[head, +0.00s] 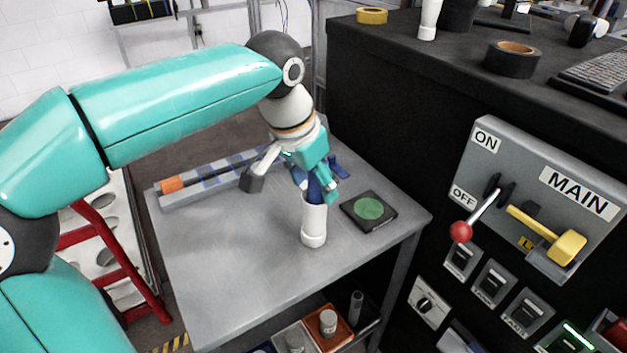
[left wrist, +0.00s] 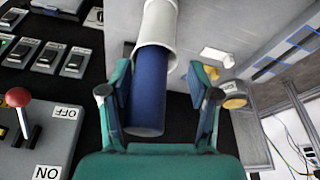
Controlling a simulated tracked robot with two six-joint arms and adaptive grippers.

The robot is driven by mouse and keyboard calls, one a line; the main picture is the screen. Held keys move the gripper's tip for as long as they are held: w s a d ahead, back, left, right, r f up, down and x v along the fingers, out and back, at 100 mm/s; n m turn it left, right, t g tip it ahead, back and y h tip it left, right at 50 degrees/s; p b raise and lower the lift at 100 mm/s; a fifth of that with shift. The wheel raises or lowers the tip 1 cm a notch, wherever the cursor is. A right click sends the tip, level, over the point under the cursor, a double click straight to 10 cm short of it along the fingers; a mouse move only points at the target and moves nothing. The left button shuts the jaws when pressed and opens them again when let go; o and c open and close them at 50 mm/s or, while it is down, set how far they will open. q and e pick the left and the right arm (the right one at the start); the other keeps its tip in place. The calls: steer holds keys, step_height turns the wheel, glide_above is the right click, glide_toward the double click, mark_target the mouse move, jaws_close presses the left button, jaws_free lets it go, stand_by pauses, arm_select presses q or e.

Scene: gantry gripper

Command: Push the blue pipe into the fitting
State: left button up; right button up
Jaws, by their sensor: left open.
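The white fitting (head: 314,226) stands upright on the grey table. The blue pipe (head: 315,187) sits in its upper end and sticks out of the top. In the left wrist view, the blue pipe (left wrist: 147,95) comes out of the white fitting (left wrist: 168,42) with its free end towards my palm. My left gripper (head: 291,188) is above the fitting, at the pipe's upper end. In the left wrist view, its fingers (left wrist: 159,82) are spread on both sides of the pipe, with gaps. How deep the pipe sits is hidden. My right gripper is not in view.
A grey rail with an orange end (head: 172,184) lies along the table's back left. A black pad with a green disc (head: 369,208) lies right of the fitting. A control panel with a red-knobbed lever (head: 461,231) stands at the right. The table's front is clear.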

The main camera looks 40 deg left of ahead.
arm_select(q)
steer(key=v, duration=1.1)
steer(key=shift+r, duration=0.4)
